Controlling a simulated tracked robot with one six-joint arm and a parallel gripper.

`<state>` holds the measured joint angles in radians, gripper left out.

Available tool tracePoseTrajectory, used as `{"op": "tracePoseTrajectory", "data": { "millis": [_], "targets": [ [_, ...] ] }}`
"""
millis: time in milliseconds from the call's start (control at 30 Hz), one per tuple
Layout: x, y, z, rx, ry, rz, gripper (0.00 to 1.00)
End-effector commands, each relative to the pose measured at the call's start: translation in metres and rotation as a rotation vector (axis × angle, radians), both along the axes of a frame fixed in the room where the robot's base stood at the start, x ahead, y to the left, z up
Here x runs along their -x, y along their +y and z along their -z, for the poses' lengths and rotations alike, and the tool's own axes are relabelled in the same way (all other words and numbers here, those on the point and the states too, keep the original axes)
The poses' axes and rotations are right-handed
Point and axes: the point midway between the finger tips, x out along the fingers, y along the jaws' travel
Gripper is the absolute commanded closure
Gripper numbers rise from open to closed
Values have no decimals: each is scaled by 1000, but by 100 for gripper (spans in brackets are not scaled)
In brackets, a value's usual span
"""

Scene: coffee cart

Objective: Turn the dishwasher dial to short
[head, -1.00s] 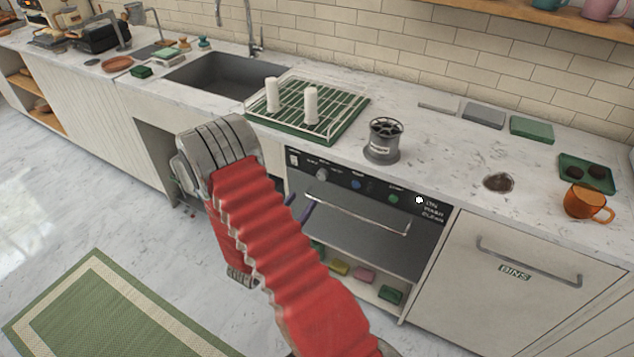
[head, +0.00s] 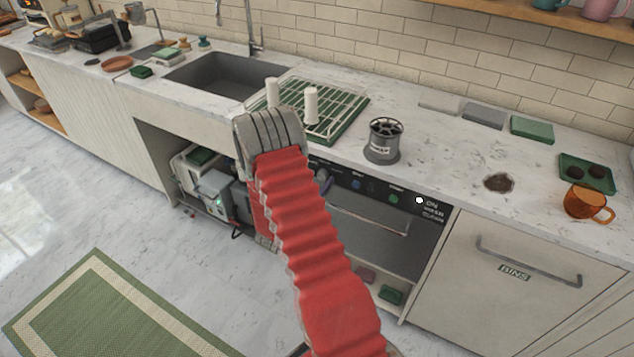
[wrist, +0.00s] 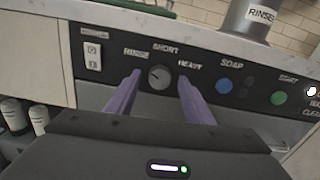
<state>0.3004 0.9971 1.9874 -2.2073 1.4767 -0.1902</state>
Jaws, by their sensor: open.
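The dishwasher dial (wrist: 159,77) is a round grey knob on the dark control panel (wrist: 215,72) in the wrist view. RINSE is printed at its left, SHORT above it and HEAVY at its right. Its small pointer mark seems to lean to the upper left, toward RINSE, but is hard to read. My gripper (wrist: 159,84) is open, with one purple finger on each side of the dial. I cannot tell whether the fingers touch it.
A white rocker switch (wrist: 93,56) sits left of the dial. A dark SOAP button (wrist: 224,86) and a green START button (wrist: 278,98) sit to the right. The handle bar (head: 370,222) runs below the panel.

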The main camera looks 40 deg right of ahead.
Motion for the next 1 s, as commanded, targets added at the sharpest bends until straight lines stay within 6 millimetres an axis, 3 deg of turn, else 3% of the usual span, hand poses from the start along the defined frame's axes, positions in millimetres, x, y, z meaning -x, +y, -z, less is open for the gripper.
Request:
{"op": "tracePoseTrajectory", "data": {
  "millis": [167,767,1000],
  "targets": [
    [0,0,0,0,0,0,52],
    [1,0,0,0,0,1,93],
    [1,0,0,-4,-12,2,94]
  ]
}}
